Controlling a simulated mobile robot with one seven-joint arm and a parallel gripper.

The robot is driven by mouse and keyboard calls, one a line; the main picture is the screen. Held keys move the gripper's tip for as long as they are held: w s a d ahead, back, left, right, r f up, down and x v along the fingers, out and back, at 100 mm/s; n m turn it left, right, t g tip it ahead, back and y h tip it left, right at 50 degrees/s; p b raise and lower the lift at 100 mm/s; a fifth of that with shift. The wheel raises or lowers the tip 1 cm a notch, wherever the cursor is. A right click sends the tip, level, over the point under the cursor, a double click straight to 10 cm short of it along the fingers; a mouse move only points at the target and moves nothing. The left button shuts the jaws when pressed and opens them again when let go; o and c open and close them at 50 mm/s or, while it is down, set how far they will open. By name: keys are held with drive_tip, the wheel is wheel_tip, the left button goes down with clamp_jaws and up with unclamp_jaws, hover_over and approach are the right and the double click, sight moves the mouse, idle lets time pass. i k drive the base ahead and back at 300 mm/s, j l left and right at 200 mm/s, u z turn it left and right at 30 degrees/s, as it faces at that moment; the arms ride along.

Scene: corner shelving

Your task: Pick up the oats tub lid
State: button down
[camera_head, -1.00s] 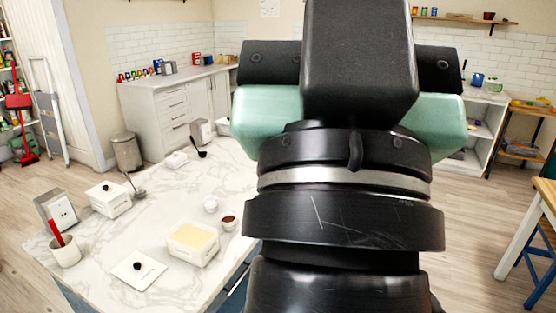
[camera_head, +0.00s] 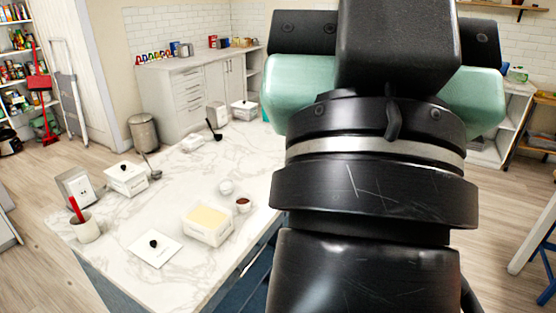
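A flat white square lid with a black knob (camera_head: 154,246) lies on the marble counter, near its front left edge. Beside it, to the right, stands an open white tub (camera_head: 208,235) with pale yellow contents; its label is too small to read. Two more white tubs wear similar knobbed lids: one at the counter's left (camera_head: 126,180), one at its far end (camera_head: 244,110). My black and mint-green arm fills the right of the view, apart from the loose lid. My gripper's fingers are not visible.
The marble counter (camera_head: 180,196) also holds a cup with a red utensil (camera_head: 86,229), a napkin holder (camera_head: 77,188), a small white bowl (camera_head: 226,187) and a small dark-filled cup (camera_head: 243,205). A bin (camera_head: 144,133) stands behind. The counter's middle is clear.

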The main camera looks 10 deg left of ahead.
sight(155, 248)
drive_tip(key=i+j+u, duration=0.1)
drive_tip(key=i+j, duration=0.2)
drive_tip(key=j, duration=0.2)
drive_tip(key=i+j+u, duration=0.1)
drive_tip(key=i+j, duration=0.2)
drive_tip(key=j, duration=0.2)
drive_tip(key=i+j+u, duration=0.1)
drive_tip(key=i+j, duration=0.25)
drive_tip(key=j, duration=0.1)
